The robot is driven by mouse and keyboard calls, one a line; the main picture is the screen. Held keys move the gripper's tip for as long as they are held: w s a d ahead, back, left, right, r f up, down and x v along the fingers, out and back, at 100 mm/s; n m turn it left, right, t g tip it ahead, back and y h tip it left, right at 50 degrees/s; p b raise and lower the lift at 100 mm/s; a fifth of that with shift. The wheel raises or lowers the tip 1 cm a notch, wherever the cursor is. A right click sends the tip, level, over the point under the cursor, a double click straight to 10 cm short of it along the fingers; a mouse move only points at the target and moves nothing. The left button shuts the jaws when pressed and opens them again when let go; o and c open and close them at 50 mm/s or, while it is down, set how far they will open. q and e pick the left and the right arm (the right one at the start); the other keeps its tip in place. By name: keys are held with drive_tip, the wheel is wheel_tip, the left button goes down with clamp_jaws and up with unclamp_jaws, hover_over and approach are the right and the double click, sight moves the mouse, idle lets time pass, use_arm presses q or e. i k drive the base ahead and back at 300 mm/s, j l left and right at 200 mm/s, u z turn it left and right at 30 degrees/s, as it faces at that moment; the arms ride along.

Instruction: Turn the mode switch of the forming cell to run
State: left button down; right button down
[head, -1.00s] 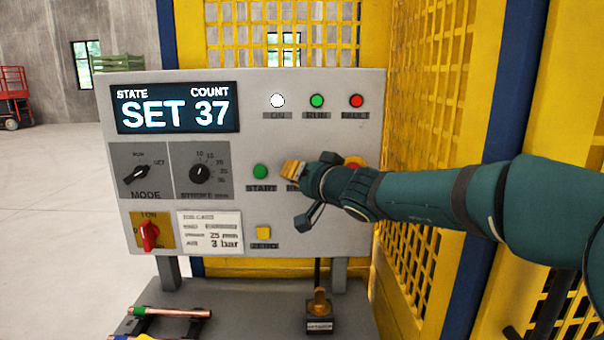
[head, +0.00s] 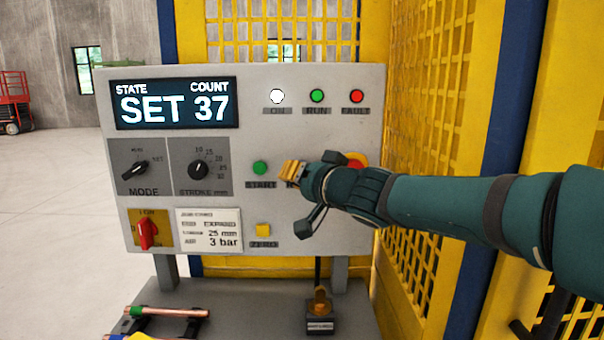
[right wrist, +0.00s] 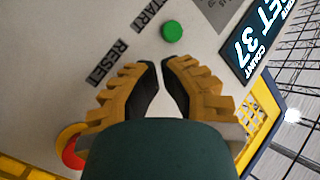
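The mode switch (head: 134,171) is a black knob on a dark grey plate marked MODE, at the left of the control panel (head: 300,225). Its pointer is turned up and right, towards SET. The display (head: 175,103) reads SET 37. My right gripper (head: 287,172) is in front of the panel, right of the green START button (head: 260,168) and well right of the mode switch. In the right wrist view its fingers (right wrist: 160,75) are nearly together with nothing between them, beside the START button (right wrist: 172,31).
The stroke knob (head: 198,169) sits right of the mode switch, and a red rotary switch (head: 146,234) below it. A red button (head: 356,161) is partly behind my right wrist. Copper tubes (head: 168,312) lie on the shelf below. Yellow mesh (head: 430,120) stands at the right.

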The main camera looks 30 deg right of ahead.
sight(138, 167)
drive_tip(key=k, duration=1)
